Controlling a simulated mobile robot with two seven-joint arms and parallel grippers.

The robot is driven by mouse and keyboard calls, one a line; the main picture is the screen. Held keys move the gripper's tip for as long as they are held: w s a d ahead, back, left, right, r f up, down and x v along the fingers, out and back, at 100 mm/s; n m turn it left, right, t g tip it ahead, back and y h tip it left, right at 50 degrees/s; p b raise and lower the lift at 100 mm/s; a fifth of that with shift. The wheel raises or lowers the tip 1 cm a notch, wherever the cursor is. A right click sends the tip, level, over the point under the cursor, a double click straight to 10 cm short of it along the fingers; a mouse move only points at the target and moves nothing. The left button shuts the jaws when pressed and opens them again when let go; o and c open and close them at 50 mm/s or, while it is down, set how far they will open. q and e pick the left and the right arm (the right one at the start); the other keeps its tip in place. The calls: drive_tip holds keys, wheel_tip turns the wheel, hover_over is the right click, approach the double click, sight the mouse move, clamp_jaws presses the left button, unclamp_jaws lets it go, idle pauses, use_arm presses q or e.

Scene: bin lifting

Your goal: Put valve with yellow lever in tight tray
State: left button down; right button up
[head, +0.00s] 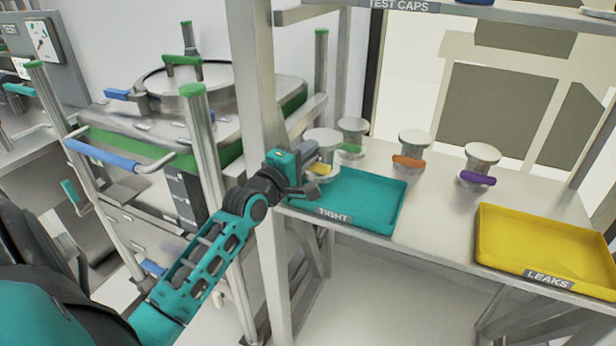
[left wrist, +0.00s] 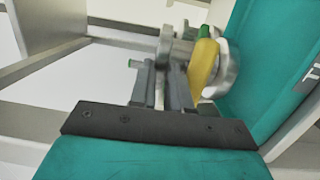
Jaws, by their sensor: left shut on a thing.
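The valve with the yellow lever (head: 322,138) is at the back left corner of the teal TIGHT tray (head: 345,222). My left gripper (head: 308,176) is shut on this valve, reaching it from the left. In the left wrist view the valve (left wrist: 176,48) sits at the fingertips (left wrist: 163,75), with its yellow lever (left wrist: 204,68) to the right of the fingers. The tray's teal surface (left wrist: 262,60) shows behind it. The gripper partly hides the valve's lower part, and I cannot tell whether it touches the tray. My right gripper is not in view.
Valves with a green lever (head: 352,128), an orange lever (head: 414,146) and a purple lever (head: 480,160) stand on the table behind the trays. A yellow LEAKS tray (head: 550,240) is at right. A metal post (head: 258,100) rises beside my left arm.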

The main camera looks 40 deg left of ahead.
sight(308, 171)
use_arm(q)
drive_tip(key=shift+f+b, duration=0.5)
drive_tip(key=shift+f, duration=1.8)
drive_tip(key=c, duration=1.4)
unclamp_jaws()
drive_tip(key=shift+f, duration=0.3)
drive_tip(key=o, duration=0.3)
drive_tip(key=shift+s, duration=0.1)
drive_tip(key=s+d, duration=0.1)
drive_tip(key=s, duration=1.1)
drive_tip(key=s+d+f+m+g+h, duration=0.1)
drive_tip(key=s+d+f+m+g, duration=0.2)
drive_tip(key=d+f+m, duration=0.7)
drive_tip(key=s+d+f+m+g+h, duration=0.2)
drive_tip(key=s+d+f+m+g, duration=0.2)
drive_tip(key=d+f+m, duration=0.6)
drive_tip(key=s+m, duration=0.1)
drive_tip(key=s, duration=0.1)
drive_tip(key=shift+s+d+f+m+g+h, duration=0.3)
